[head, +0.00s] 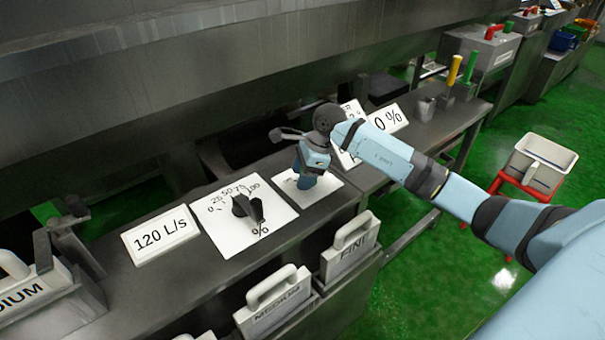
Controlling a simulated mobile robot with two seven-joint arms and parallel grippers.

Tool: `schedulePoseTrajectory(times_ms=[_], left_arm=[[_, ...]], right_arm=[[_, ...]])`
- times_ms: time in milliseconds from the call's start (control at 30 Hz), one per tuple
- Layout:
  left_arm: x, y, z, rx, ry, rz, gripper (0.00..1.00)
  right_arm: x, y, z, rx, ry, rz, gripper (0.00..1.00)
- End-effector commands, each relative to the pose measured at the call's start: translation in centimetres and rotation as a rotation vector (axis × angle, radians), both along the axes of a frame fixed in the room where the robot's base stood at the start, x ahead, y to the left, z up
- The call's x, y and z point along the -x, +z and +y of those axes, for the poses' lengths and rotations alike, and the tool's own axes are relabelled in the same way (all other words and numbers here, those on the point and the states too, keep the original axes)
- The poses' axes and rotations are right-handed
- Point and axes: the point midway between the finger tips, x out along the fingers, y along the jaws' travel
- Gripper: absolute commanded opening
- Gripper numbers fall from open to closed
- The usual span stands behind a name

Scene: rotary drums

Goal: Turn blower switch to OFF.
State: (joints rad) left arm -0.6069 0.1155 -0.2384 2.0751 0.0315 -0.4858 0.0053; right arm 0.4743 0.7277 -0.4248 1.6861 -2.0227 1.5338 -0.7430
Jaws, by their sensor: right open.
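My right gripper (306,182) points down over a small white panel (328,190) on the grey bench. My right arm reaches in from the right, and its wrist and hand cover most of this panel. Any switch and lettering on it are hidden or too small to read, so I cannot tell whether it is the blower switch or how it is set. The gripper is open; I cannot see whether it touches anything. My left gripper is not in view.
Left of the panel is a black dial (248,207) on a percent scale, then a "120 L/S" sign (160,234). A "0 %" sign (386,119) stands behind my forearm. "FINE" (347,245) and "MEDIUM" (275,303) handled plates line the front. A white bin (541,160) stands right.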

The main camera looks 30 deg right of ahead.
Motion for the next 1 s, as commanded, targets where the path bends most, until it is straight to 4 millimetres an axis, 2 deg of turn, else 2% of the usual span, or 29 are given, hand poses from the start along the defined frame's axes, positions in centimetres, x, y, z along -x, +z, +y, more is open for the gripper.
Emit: schedulePoseTrajectory(times_ms=[67, 300, 667, 1000], left_arm=[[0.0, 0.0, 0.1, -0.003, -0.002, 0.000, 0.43], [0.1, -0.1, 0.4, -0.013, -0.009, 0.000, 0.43], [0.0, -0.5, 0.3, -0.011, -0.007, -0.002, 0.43], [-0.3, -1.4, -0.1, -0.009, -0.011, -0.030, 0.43]], right_arm=[[0.0, 0.0, 0.0, 0.000, 0.000, 0.000, 0.54], [0.0, 0.0, 0.0, 0.000, 0.000, 0.001, 0.00], [0.2, -0.1, -0.2, 0.001, 0.039, 0.000, 0.00], [1.4, -0.4, -2.0, 0.004, 0.250, 0.002, 0.00]])
